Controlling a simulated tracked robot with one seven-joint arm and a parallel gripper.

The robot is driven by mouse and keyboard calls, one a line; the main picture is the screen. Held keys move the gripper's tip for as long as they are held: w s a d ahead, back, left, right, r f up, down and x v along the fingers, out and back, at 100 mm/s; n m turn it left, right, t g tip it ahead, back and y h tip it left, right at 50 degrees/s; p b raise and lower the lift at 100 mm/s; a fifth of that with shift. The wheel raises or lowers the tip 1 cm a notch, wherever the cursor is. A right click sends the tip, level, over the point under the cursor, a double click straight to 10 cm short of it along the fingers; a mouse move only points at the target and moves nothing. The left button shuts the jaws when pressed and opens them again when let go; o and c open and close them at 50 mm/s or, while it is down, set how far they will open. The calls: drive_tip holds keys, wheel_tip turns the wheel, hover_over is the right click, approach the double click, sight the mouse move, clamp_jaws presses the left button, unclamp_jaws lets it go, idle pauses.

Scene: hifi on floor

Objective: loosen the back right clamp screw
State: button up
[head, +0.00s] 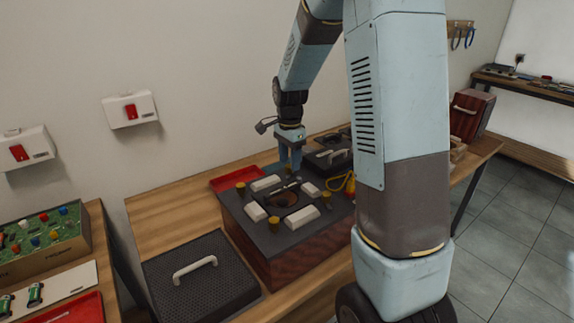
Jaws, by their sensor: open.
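A dark-topped box fixture (240,215) with reddish wooden sides stands on the wooden bench. Pale clamp blocks (302,216) sit around a round opening in its top. Brass-coloured clamp screws show at the left (241,189), the front (274,223) and the right (350,187). My gripper (291,166) points down over the back part of the top, with its fingers apart. The clamp screw at the back is mostly hidden by the fingers; I cannot tell whether they touch it. A thin rod-like part (286,188) lies near the opening.
A black perforated lid (205,280) with a pale handle lies to the left front. A red tray (235,178) is behind the fixture. A yellow loop (338,184) and another dark handled lid (328,159) are close on the right. Bare bench (165,212) is at the left.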

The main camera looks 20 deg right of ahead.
sight(289, 171)
drive_tip(key=shift+f, duration=1.15)
drive_tip(key=shift+c, duration=0.2)
